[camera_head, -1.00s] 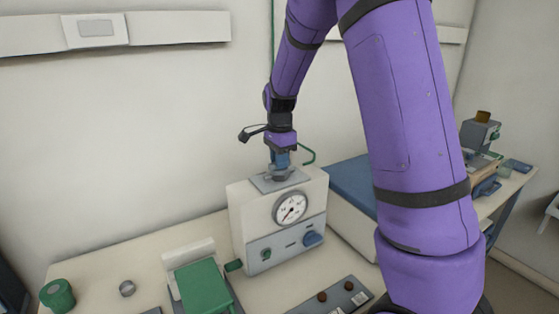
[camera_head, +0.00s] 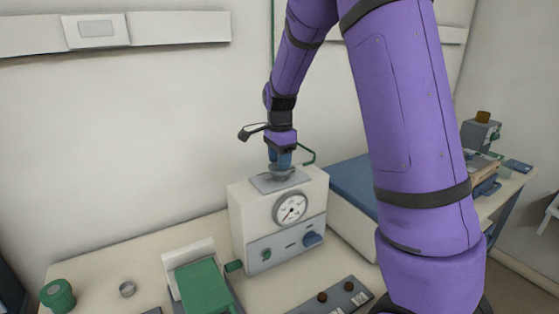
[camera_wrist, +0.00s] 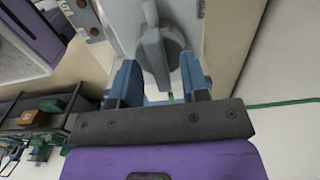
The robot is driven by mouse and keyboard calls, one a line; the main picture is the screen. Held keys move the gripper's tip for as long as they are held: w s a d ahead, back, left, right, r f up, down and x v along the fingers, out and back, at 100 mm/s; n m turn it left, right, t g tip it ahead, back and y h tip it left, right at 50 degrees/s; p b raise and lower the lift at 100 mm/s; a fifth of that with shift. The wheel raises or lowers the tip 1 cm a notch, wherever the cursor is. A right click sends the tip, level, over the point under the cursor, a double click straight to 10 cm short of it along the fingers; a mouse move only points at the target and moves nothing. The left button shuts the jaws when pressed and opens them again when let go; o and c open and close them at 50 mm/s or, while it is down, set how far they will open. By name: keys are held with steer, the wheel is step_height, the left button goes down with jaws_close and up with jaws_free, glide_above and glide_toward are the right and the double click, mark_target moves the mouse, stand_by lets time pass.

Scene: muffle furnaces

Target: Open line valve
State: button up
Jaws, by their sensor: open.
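The line valve is a grey knob with a raised bar handle (camera_wrist: 153,48) on a light plate, seen at the top middle of the wrist view. In the head view the valve (camera_head: 281,176) sits on top of a white box (camera_head: 240,220) with a round gauge (camera_head: 290,209). My gripper (camera_head: 279,161) points down right over the valve. In the wrist view my gripper (camera_wrist: 160,70) is open, with one blue finger on each side of the bar handle's near end. Whether either finger touches the handle cannot be told.
On the bench are a green-topped device (camera_head: 203,287), a green jar (camera_head: 57,295) and a metal ring (camera_head: 127,288). A blue-topped unit (camera_head: 353,186) stands to the right, behind my arm.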

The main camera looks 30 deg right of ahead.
step_height(320, 180, up, 10)
steer(key=shift+r, duration=0.25)
stand_by(0.8)
steer(key=s+a+r+n+t, duration=0.1)
steer(key=s+a+r+n, duration=0.1)
steer(key=s+r+n, duration=0.35)
steer(key=s+a+r+n+t, duration=0.1)
steer(key=s+a+r+n, duration=0.15)
steer(key=s, duration=0.65)
steer(key=s+a+f+n+t, duration=0.1)
steer(key=s+n, duration=0.4)
steer(key=s, duration=0.3)
steer(key=s+a+f+n+t, duration=0.1)
steer(key=s+a+n+t, duration=0.1)
steer(key=s+n, duration=0.3)
steer(key=s, duration=0.3)
steer(key=shift+a+f, duration=0.25)
